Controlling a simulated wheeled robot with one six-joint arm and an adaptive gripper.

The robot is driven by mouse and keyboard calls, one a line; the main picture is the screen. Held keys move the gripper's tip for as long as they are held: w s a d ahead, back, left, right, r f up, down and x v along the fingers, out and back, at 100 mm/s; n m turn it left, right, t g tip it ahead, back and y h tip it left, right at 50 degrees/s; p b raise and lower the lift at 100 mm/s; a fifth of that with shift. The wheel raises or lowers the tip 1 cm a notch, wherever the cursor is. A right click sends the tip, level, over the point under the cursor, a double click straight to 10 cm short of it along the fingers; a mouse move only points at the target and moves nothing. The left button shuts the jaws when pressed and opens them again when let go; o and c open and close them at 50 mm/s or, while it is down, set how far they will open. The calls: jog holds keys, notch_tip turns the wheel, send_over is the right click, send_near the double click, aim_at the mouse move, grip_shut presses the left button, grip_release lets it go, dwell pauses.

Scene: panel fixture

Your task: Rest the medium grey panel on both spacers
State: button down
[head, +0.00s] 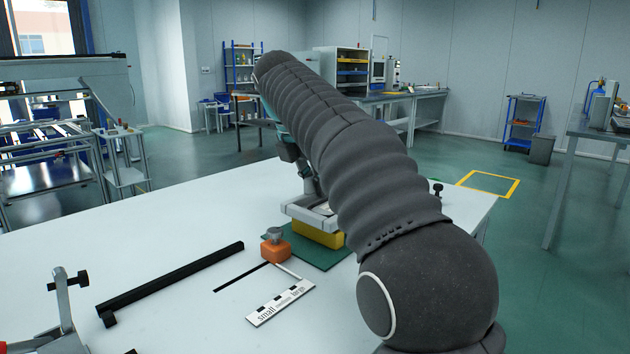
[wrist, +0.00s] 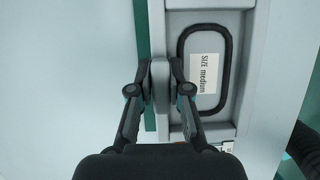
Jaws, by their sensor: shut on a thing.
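The medium grey panel (wrist: 204,130) fills the middle of the wrist view, with a black-edged recess and a white label reading "SIZE medium". My gripper (wrist: 162,82) is shut on its left rim, one finger on each side. In the head view the panel's pale grey edge (head: 298,212) shows over a yellow block (head: 318,235), which looks like a spacer. I cannot tell whether the panel touches it. A second spacer is not clearly seen; my arm hides much of the panel and that area. My gripper's fingertips are hidden in the head view.
A green mat (head: 318,256) lies under the yellow block. An orange block with a knob (head: 275,248) stands at its left. A size card (head: 280,303), a black bar (head: 172,283) and a clamp (head: 66,305) are on the white table (head: 190,222). The table's left part is mostly clear.

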jog(key=shift+f+b, duration=0.35)
jog(key=shift+f, duration=0.25)
dwell(0.4)
jog(key=c, duration=1)
grip_release()
jog(key=shift+c, duration=0.2)
